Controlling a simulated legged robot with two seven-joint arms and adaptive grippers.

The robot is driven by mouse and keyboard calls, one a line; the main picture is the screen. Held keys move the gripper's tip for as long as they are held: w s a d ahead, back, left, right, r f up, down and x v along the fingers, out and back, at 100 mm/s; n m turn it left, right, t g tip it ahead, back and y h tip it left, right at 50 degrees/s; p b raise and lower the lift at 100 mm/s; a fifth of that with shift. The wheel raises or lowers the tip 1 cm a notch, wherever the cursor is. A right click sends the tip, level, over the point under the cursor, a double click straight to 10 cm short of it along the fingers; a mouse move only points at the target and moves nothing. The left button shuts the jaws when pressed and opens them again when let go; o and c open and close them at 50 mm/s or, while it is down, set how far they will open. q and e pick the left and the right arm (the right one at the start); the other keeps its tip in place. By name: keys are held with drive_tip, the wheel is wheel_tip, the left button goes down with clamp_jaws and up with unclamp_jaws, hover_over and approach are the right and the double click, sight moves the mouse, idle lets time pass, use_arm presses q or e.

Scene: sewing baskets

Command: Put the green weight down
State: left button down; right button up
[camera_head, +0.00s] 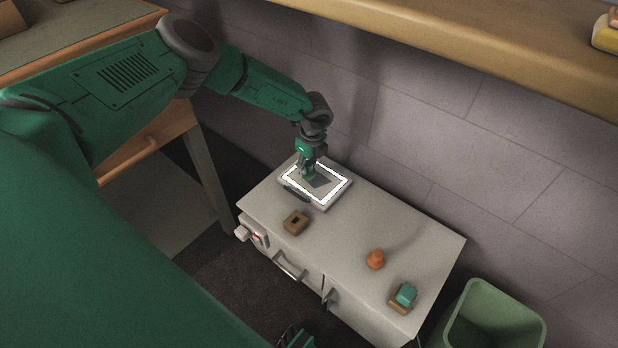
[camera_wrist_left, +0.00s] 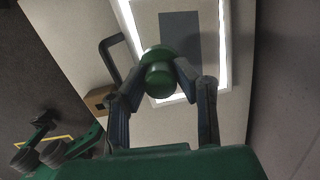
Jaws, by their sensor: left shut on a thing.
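The green weight (camera_wrist_left: 160,78) is a rounded knob shape between the fingers of my left gripper (camera_wrist_left: 163,76) in the wrist view. In the head view a little of the green weight (camera_head: 311,175) shows below my left gripper (camera_head: 308,171). The fingers are shut on it, over a pale panel (camera_head: 335,199) with a bright lit border and a dark grey rectangle on it. I cannot tell whether the weight touches the panel. A dark green part, possibly my right gripper (camera_head: 296,338), shows at the bottom edge, mostly cut off.
The panel lies at the far left of a pale cabinet top (camera_head: 345,235), with a dark handle (camera_head: 296,193) beside it. A brown block with a hole (camera_head: 295,222), an orange piece (camera_head: 375,259) and a teal-topped block (camera_head: 404,295) stand apart. A green bin (camera_head: 490,320) is at right.

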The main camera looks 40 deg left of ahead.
sight(307, 174)
use_arm(q)
drive_tip(key=f+b, duration=0.1)
drive_tip(key=f, duration=0.3)
drive_tip(key=shift+a+f+b, duration=0.2)
drive_tip(key=shift+f+b, duration=0.1)
drive_tip(key=shift+b, duration=0.1)
drive_tip(key=shift+r, duration=0.1)
drive_tip(key=c, duration=1.3)
unclamp_jaws()
drive_tip(key=shift+d, duration=0.1)
